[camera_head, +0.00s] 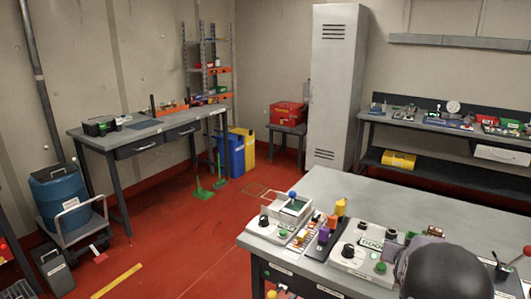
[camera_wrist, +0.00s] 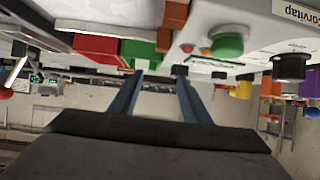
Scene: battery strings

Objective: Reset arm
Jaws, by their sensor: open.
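My gripper (camera_wrist: 158,76) shows in the wrist view as two blue-grey fingers, apart, with nothing between them. The wrist picture looks upside down, with the bench-top devices along its top. A green button (camera_wrist: 227,46), a red block (camera_wrist: 96,46), a green block (camera_wrist: 140,52) and a black knob (camera_wrist: 290,68) lie beyond the fingertips, and I see no contact with them. In the head view a dark rounded part of my arm (camera_head: 446,272) covers the bottom right and hides some of the bench. The fingers cannot be made out there.
The grey workbench (camera_head: 345,190) holds a white device with a blue knob (camera_head: 293,205), a panel with a black knob (camera_head: 349,250), and several coloured parts. Its far part is clear. A locker (camera_head: 336,85), side bench (camera_head: 150,133) and blue drum (camera_head: 68,195) stand farther off.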

